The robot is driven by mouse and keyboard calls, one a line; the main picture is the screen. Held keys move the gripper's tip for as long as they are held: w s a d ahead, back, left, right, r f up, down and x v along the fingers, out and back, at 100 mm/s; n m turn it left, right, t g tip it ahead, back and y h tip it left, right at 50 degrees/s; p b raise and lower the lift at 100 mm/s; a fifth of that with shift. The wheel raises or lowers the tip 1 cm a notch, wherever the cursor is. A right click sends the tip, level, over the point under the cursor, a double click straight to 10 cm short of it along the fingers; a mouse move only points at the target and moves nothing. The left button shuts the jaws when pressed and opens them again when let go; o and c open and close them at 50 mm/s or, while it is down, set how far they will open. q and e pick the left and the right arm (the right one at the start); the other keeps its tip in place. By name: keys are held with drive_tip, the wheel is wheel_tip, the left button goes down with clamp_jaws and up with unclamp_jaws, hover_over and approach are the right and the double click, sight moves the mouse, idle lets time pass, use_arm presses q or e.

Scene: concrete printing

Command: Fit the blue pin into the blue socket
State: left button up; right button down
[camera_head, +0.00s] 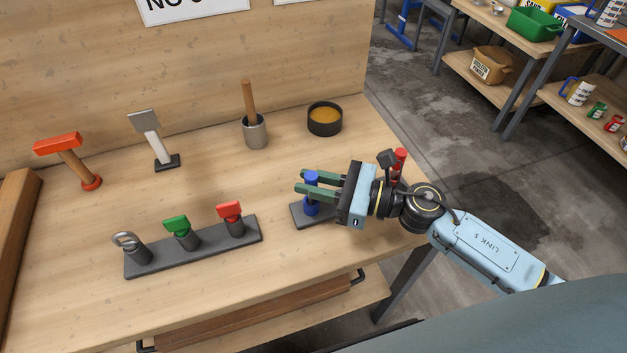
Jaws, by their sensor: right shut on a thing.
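The blue pin (312,177) is upright between the green fingers of my right gripper (304,181), which is shut on it. The arm reaches in from the right. Just below the fingers is the blue socket (311,208), on a dark grey base (299,217) near the table's right front. The pin appears in line above the socket. The fingers cover the place between them, so I cannot tell how far the pin is in. The gripper body hides the right part of the base. My left gripper is not in view.
A grey rack (193,258) with ring, green and red-topped pieces stands to the left. Behind are a red-headed hammer (66,160), a grey-headed tool (153,139), a metal cup (255,132) and a dark bowl (324,120). A red piece (400,160) shows behind my wrist.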

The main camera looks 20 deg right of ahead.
drive_tip(key=shift+f, duration=0.25)
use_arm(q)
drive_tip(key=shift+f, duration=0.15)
use_arm(e)
drive_tip(key=c, duration=1.2)
unclamp_jaws()
drive_tip(key=shift+r, duration=0.1)
drive_tip(key=b+v, duration=0.2)
drive_tip(key=v, duration=1.1)
drive_tip(key=shift+a, duration=0.1)
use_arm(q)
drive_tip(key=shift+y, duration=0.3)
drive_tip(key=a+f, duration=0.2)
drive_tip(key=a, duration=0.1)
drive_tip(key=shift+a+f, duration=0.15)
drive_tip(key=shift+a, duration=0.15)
use_arm(e)
drive_tip(key=shift+s+d, duration=0.15)
drive_tip(key=shift+d, duration=0.05)
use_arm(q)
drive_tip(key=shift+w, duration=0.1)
